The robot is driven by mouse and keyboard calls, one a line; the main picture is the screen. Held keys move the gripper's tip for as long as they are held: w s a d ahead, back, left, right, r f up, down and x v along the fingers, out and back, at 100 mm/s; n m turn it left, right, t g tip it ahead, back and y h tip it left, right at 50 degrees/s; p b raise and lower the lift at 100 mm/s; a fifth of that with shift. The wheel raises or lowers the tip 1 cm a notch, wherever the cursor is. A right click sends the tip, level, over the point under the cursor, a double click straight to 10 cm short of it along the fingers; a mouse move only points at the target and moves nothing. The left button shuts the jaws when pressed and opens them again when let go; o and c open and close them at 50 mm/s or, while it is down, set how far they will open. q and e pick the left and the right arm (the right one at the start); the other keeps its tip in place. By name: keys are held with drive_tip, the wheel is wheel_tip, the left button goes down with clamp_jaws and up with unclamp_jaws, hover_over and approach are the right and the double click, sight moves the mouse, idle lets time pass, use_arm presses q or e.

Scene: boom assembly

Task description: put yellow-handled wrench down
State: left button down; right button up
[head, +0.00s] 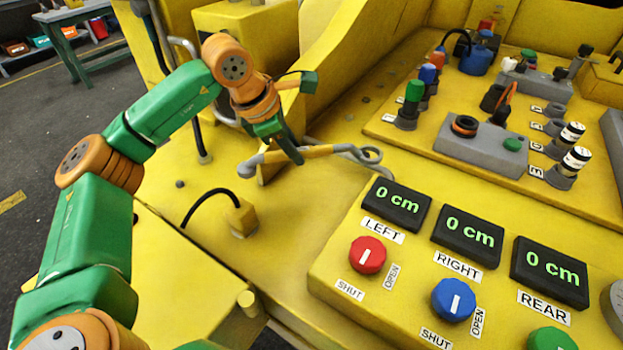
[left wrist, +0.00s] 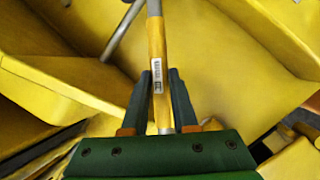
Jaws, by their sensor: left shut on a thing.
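The yellow-handled wrench (head: 318,151) has grey metal ends and lies roughly level across the middle of the head view. My left gripper (head: 290,150) is shut on its yellow handle, near the left end. In the left wrist view the handle (left wrist: 157,65) runs between the two green fingers of the gripper (left wrist: 162,95), with a small white label on it. The wrench appears to be above the yellow surface; whether it touches anything below cannot be told. My right gripper is not seen.
A yellow panel with displays (head: 396,205), a red knob (head: 367,255) and a blue knob (head: 453,299) stands at front right. Behind it is a board with a grey block (head: 480,148) and coloured connectors. A black cable (head: 205,200) rises below the wrench. Bare yellow surface (head: 300,210) lies between.

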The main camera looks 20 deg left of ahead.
use_arm(q)
drive_tip(key=f, duration=0.4)
drive_tip(key=s+f, duration=0.1)
drive_tip(key=f, duration=0.1)
drive_tip(key=shift+s+a+p, duration=0.1)
drive_tip(key=shift+a+p, duration=0.2)
drive_tip(key=shift+a, duration=0.05)
drive_tip(key=shift+w+d+f, duration=0.1)
drive_tip(key=shift+w+f, duration=0.15)
drive_tip(key=shift+s+f, duration=0.1)
drive_tip(key=shift+f, duration=0.05)
drive_tip(key=c, duration=0.7)
unclamp_jaws()
